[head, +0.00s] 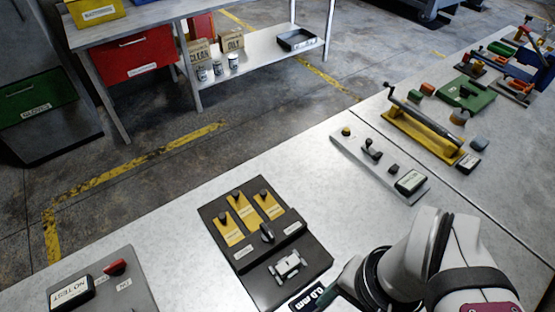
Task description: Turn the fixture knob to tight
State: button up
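A dark panel (224,262) lies on the bench at the lower middle. A black knob (267,232) sits near its centre, between two small white labels, one on the left (243,253) and one on the right (293,228). The labels are too small to read, and I cannot tell which side the knob points to. A silver clamp-like fixture (287,266) lies on the panel just in front of the knob. My arm enters at the lower right, to the right of the panel.
Behind the knob are several yellow plates with dark levers (235,232). A small display (307,298) is at the panel's front edge. A grey panel with a red switch (115,267) is at lower left. A light control strip (352,151) lies behind my arm. Bare bench separates the panels.

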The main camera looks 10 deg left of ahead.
jog(key=w+n, duration=0.1)
jog(key=w+a+r+n, duration=0.1)
jog(key=w, duration=0.1)
jog(key=w+r+n, duration=0.1)
jog(key=w, duration=0.1)
jog(key=shift+a+n, duration=0.3)
jog(key=shift+a, duration=0.05)
jog(key=shift+c, duration=0.5)
jog(key=n+h, duration=0.2)
jog(key=n, duration=0.9)
send_over(267, 230)
notch_tip(267, 230, down, 16)
jog(key=shift+r, duration=0.15)
grip_shut()
